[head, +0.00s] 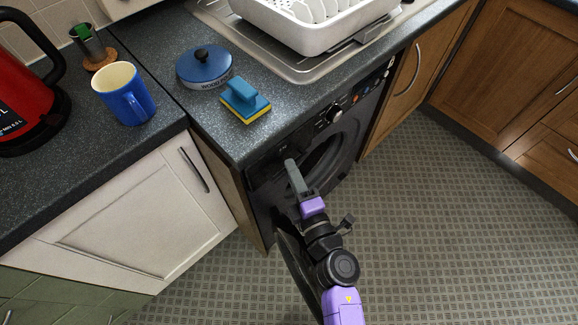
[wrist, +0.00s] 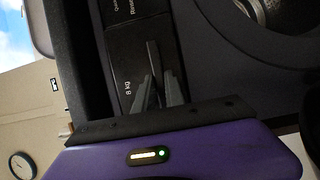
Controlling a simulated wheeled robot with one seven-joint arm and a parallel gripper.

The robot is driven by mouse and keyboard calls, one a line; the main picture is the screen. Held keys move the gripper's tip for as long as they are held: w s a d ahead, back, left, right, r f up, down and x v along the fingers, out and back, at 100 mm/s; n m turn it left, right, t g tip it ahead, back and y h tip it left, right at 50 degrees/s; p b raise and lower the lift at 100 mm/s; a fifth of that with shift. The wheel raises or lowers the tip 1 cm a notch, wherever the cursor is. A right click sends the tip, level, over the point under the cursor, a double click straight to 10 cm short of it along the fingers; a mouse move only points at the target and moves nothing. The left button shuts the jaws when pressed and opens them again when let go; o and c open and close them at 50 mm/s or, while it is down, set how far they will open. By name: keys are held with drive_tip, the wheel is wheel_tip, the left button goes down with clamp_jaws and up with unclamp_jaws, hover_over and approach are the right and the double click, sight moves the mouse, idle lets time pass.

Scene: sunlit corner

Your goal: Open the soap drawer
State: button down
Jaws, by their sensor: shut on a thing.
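The black washing machine (head: 348,133) stands under the dark worktop. Its soap drawer (wrist: 128,62) is the dark front panel with small white print, including "8 kg", in the wrist view. In the head view the drawer is hard to make out, at the upper left of the machine behind my gripper. My gripper (head: 291,166) reaches the machine's upper left front. In the wrist view its grey fingers (wrist: 158,85) are close together at the drawer front, shut on the drawer's edge or grip. How far the drawer stands out cannot be told.
A dark curved shape (head: 291,262), seemingly the open machine door, is beside my arm. The floor (head: 430,220) to the right is clear.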

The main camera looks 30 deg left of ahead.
drive_tip(key=s+d+p, duration=0.2)
drive_tip(key=d, duration=0.5)
drive_tip(key=s+d+p, duration=0.2)
drive_tip(key=s+d, duration=0.1)
drive_tip(key=d, duration=0.4)
drive_tip(key=shift+d+p, duration=0.4)
drive_tip(key=shift+s, duration=0.1)
drive_tip(key=c, duration=1.4)
unclamp_jaws()
drive_tip(key=shift+s, duration=0.1)
drive_tip(key=v, duration=0.7)
drive_tip(key=shift+s+d, duration=0.15)
drive_tip(key=shift+d, duration=0.15)
